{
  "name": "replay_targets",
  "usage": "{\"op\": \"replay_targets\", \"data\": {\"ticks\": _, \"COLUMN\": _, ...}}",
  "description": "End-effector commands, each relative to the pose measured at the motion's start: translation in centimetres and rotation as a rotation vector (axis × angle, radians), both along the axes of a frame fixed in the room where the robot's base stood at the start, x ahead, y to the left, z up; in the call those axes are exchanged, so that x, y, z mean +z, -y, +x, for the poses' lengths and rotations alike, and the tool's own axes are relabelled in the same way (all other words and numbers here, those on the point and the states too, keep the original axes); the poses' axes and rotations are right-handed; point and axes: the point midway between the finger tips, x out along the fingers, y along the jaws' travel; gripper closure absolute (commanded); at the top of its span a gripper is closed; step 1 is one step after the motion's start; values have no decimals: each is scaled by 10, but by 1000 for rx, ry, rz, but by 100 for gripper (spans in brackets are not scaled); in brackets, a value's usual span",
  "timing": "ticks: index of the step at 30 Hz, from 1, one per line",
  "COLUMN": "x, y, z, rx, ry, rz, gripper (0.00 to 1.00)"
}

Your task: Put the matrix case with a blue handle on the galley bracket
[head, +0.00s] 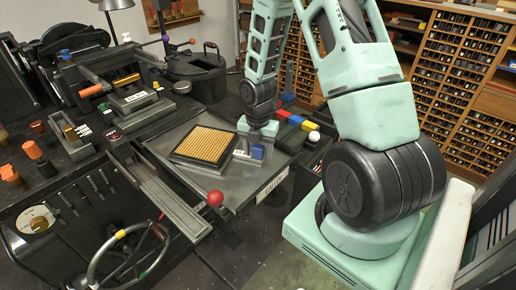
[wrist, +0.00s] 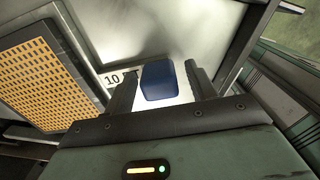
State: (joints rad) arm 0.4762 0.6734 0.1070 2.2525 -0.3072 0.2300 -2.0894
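The matrix case (head: 205,146) is a flat dark frame with a yellow-gold grid, lying on a grey metal tray. Its blue handle (head: 257,152) is at the right end, beside a white label. In the wrist view the gold grid (wrist: 45,75) is at left and the blue handle (wrist: 157,80) is near the centre. My gripper (wrist: 160,88) is open, with one finger on each side of the blue handle. A narrow gap shows at the right finger; contact at the left finger is unclear. I cannot tell for certain which part is the galley bracket.
The grey tray (head: 228,188) has bare metal in front of the case. A red ball knob (head: 215,198) stands at its front edge. Red, yellow and blue blocks (head: 294,120) and a white ball (head: 314,136) are to the right. A long rail (head: 160,192) and machine parts are left.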

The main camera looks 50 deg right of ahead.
Motion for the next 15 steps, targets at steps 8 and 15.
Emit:
{"op": "replay_targets", "data": {"ticks": 8, "x": 3, "y": 0, "z": 1, "rx": 0, "ry": 2, "rz": 0, "gripper": 44}}
{"op": "replay_targets", "data": {"ticks": 15, "x": 40, "y": 1, "z": 2, "rx": -2, "ry": 8, "rz": -2, "gripper": 44}}
